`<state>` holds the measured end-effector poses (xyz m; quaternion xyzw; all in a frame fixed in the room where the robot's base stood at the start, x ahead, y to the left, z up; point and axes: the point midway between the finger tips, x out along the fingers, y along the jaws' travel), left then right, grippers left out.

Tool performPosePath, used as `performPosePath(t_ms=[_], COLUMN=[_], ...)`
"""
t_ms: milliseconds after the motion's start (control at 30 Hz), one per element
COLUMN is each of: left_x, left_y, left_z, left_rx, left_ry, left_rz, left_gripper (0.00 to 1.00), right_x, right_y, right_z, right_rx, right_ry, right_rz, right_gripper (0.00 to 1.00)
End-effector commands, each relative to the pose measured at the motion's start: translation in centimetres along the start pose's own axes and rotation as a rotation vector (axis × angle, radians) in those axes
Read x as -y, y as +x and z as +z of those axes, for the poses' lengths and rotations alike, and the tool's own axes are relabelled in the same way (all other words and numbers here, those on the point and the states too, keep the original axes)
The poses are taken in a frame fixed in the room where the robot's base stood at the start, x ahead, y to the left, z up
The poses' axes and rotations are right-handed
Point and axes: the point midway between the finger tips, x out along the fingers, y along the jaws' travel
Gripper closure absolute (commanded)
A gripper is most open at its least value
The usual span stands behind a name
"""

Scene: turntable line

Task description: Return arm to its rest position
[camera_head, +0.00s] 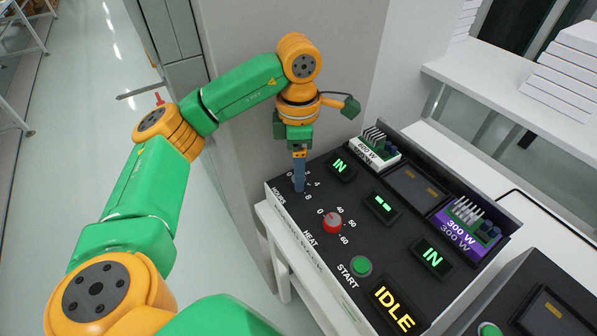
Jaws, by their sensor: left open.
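My left arm reaches in from the lower left, bends at its orange joints and hangs over the black control panel (308,234). My left gripper (299,183) is open and points down at the HOURS dial, at the panel's far-left end. Its fingers hide the knob of that dial, so I cannot tell whether they touch it. The red HEAT knob (333,223) and the green START button (361,266) are clear of the gripper. The display reads IDLE (393,309). My right gripper is not in view.
A white 600 W module (377,149) and a purple 300 W module (466,231) sit in the panel's back row, with small displays in front. A second black unit (550,305) stands at lower right. A grey wall (240,60) rises close behind my arm. Open floor (80,130) lies left.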

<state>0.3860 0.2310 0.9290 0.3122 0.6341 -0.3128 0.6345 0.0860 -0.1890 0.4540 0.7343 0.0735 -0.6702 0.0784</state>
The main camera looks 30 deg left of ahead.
Motion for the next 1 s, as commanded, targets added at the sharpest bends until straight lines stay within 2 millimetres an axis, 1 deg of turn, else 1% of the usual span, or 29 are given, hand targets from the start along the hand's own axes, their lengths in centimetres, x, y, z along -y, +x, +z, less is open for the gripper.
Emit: performPosePath(t_ms=[33, 100, 133, 200, 300, 700, 767, 800, 900, 1000], left_x=[-0.1, -0.1, -0.1, -0.1, 0.0, 0.0, 0.0, 0.0, 0.0, 0.0], left_y=[-1.3, -2.8, -3.5, -4.4, -4.8, -4.9, -5.9, -7.0, -9.6, -11.3], left_z=[0.1, 0.1, 0.1, 0.0, 0.0, 0.0, 0.0, 0.0, 0.0, 0.0], left_rx=[0.004, 0.003, 0.002, 0.001, 0.001, 0.000, 0.000, 0.000, 0.000, 0.000], left_ry=[-0.001, 0.000, 0.000, 0.000, 0.001, 0.001, 0.000, 0.000, 0.000, 0.000], left_rz=[0.004, 0.004, 0.004, 0.003, 0.001, 0.000, 0.001, 0.001, 0.001, 0.001], left_gripper=[0.26, 0.26, 0.26, 0.26, 0.26, 0.26, 0.26, 0.26, 0.26, 0.26], right_x=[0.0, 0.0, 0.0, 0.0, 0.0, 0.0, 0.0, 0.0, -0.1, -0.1], right_y=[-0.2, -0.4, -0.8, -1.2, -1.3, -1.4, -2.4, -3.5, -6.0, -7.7], right_z=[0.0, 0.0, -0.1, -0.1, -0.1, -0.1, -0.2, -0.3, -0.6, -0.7], right_rx=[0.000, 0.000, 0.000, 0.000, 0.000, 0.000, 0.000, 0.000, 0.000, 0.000], right_ry=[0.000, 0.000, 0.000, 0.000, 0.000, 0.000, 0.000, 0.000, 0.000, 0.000], right_rz=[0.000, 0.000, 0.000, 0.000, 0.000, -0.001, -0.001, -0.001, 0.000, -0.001], right_gripper=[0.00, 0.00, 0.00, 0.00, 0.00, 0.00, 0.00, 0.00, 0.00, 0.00])
